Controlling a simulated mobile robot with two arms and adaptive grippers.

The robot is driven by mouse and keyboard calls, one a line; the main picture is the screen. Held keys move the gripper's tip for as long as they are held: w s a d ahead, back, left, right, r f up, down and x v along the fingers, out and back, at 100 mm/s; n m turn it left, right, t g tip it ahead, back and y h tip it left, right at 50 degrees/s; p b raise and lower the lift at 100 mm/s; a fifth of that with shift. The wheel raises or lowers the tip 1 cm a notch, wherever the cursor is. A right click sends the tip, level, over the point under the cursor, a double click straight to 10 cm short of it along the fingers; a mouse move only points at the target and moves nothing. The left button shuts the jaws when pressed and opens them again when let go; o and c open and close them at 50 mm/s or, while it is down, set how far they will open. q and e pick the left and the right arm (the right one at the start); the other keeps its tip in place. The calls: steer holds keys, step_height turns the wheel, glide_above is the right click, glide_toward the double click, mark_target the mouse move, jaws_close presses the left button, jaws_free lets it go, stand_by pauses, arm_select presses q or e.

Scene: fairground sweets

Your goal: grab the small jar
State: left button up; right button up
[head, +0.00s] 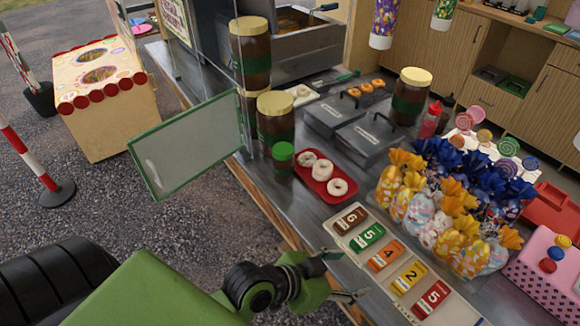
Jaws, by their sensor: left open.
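A small jar (282,168) with a green lid stands on the grey counter (316,214), close to its front edge. Its dark contents show below the lid. A larger brown jar (276,117) with a cream lid stands right behind it. My left gripper (350,273) is open and empty. It is low in the view, below and to the right of the small jar, near the number tray, clearly apart from the jar. My right gripper is not in view.
A red tray (313,187) with doughnuts lies just right of the small jar. A tray of number tags (393,262) is beside my gripper. Bagged sweets (445,212) crowd the right side. A green-framed panel (188,157) sticks out at the left.

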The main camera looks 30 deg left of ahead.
arm_select(q)
steer(key=w+d+r+n+t+h, duration=0.1)
steer(key=w+r+t, duration=0.75)
steer(key=r, duration=0.55)
steer(key=w+a+r+n+t+y, duration=0.3)
steer(key=w+a+n+y, duration=0.1)
steer(key=a, duration=0.1)
steer(key=a+f+n+g+y, duration=0.25)
steer(key=a+n+y, duration=0.45)
steer(key=a+y, duration=0.45)
steer(key=n+g+y+p, duration=0.1)
steer(key=n+g+y, duration=0.25)
steer(key=g, duration=0.25)
glide_toward(284, 151)
steer(key=x, duration=0.5)
steer(key=shift+a+f, duration=0.15)
steer(key=shift+a, duration=0.4)
steer(key=shift+w+d+p+x, duration=0.15)
steer(key=shift+p+x, duration=0.05)
steer(key=shift+x, duration=1.2)
steer(key=shift+w+d+p+x, duration=0.1)
steer(key=shift+d+p+x, duration=0.05)
steer(key=shift+x, duration=1.2)
steer(key=shift+s, duration=0.1)
steer(key=shift+c, duration=1.2)
jaws_close()
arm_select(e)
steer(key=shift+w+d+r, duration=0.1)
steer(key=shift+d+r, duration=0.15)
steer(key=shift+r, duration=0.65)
